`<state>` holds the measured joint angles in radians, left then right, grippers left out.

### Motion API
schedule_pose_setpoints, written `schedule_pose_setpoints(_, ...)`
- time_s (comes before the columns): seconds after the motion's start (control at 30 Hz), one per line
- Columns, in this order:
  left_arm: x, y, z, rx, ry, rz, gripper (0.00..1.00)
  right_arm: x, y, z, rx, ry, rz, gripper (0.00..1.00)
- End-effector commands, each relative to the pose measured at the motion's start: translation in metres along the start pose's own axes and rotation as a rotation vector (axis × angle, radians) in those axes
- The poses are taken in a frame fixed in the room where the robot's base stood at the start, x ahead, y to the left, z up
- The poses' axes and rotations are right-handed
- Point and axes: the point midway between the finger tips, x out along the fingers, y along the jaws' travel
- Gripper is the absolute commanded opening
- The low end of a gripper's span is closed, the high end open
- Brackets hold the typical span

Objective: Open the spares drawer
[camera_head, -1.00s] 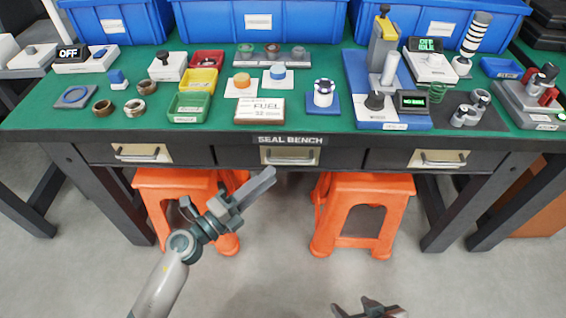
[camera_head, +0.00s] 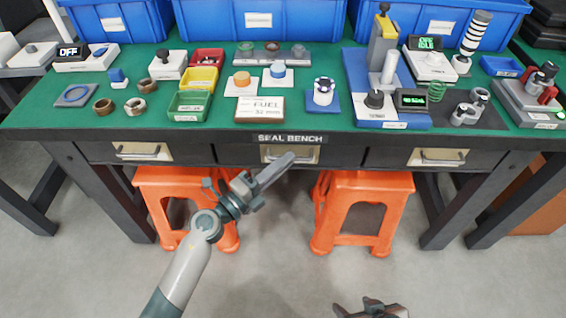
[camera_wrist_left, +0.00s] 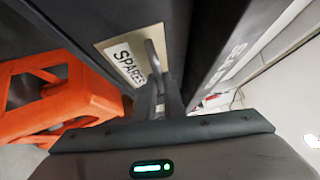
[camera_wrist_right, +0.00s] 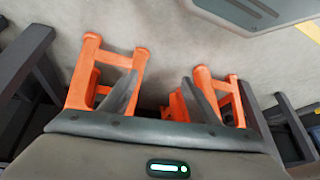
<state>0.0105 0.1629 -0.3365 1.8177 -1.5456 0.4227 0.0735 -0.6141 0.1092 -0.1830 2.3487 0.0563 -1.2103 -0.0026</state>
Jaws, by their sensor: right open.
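The spares drawer (camera_head: 268,151) is the middle drawer under the bench top, and its front is closed flush. Its pale label plate reads SPARES in the left wrist view (camera_wrist_left: 128,62). Its bar handle (camera_wrist_left: 153,55) stands out from the plate. My left gripper (camera_head: 288,158) is at this handle, its fingers close together with the tips at the near end of the bar in the left wrist view. Whether they grip the bar cannot be told. My right gripper (camera_wrist_right: 165,95) is open and empty, low in front of the bench, with its fingers spread wide.
Closed drawers lie to the left (camera_head: 140,152) and right (camera_head: 438,158). Two orange stools (camera_head: 362,190) stand below the bench, one near my left arm. The green bench top (camera_head: 235,112) carries trays, seals and a test press. The floor in front is clear.

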Motion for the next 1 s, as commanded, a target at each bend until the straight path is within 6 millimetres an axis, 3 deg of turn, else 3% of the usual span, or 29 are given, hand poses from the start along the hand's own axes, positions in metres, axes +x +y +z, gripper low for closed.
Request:
schedule_pose_setpoints(0.47, -0.012, -0.003, -0.012, -0.001, -0.001, 0.002, 0.0, -0.005, 0.002, 0.004, -0.001, -0.029, 0.008, 0.55)
schedule_pose_setpoints(0.67, -0.036, -0.01, -0.035, -0.003, 0.001, 0.004, 0.0, -0.008, 0.017, 0.011, 0.001, -0.096, 0.042, 0.55)
schedule_pose_setpoints(1.0, -0.097, -0.023, -0.096, -0.004, 0.001, 0.005, 0.0, -0.014, 0.025, 0.022, 0.005, -0.164, 0.065, 0.55)
